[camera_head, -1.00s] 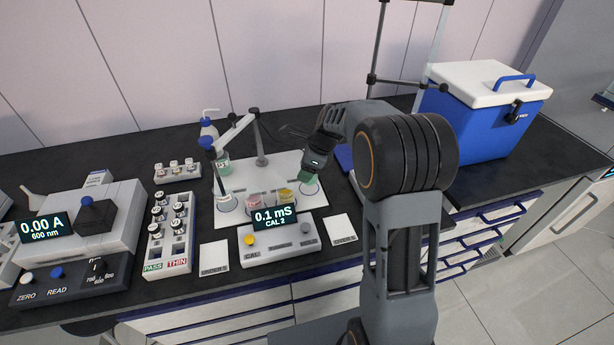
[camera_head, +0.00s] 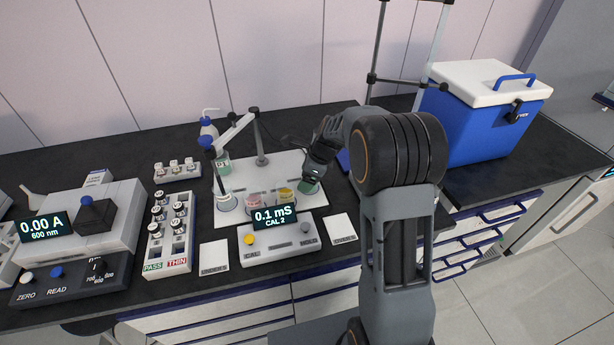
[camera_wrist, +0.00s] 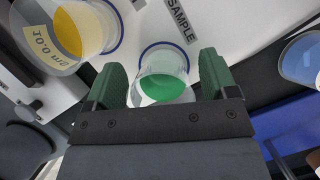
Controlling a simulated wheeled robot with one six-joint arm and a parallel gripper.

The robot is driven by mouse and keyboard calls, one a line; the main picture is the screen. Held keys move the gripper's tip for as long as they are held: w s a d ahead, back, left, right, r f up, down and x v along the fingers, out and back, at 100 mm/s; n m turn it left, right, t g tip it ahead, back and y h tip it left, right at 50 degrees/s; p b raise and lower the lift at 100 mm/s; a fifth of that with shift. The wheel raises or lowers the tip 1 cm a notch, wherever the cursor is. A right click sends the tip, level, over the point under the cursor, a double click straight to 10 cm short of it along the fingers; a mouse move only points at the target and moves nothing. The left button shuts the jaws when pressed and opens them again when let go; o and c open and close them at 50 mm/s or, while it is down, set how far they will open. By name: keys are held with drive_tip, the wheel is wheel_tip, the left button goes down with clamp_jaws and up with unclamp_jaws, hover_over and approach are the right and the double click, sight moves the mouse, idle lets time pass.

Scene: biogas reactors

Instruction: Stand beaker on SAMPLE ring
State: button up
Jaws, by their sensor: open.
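The beaker with green liquid (camera_wrist: 163,80) stands between the two green fingers of my gripper (camera_wrist: 163,85) in the wrist view. The fingers are open, with a gap on each side of the beaker. A blue SAMPLE ring (camera_wrist: 163,43) on the white mat shows around the beaker's far side, next to the SAMPLE label (camera_wrist: 181,20). The near side of the ring is hidden, so exact centring cannot be told. In the head view the beaker (camera_head: 307,187) is at the mat's right side, with my gripper (camera_head: 312,175) over it.
A yellow-liquid beaker (camera_wrist: 82,28) stands close to my gripper's left in the wrist view. The conductivity meter (camera_head: 280,239) is in front of the white mat (camera_head: 240,168). A probe arm (camera_head: 235,131) rises behind. A blue cooler (camera_head: 468,122) stands at right.

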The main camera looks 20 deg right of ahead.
drive_tip(key=v, duration=1.1)
drive_tip(key=s+a+n+h, duration=0.1)
drive_tip(key=s+n+h, duration=0.1)
drive_tip(key=s+n, duration=0.9)
drive_tip(key=s+a+n+t+h, duration=0.1)
drive_tip(key=s+a+n+h, duration=0.1)
drive_tip(key=s+n, duration=0.8)
drive_tip(key=shift+s+a+n+t+p, duration=0.2)
drive_tip(key=shift+s+n+t+p, duration=0.15)
drive_tip(key=shift+n, duration=0.55)
drive_tip(key=shift+r+p, duration=0.8)
drive_tip(key=shift+r, duration=0.2)
drive_tip(key=shift+c, duration=0.4)
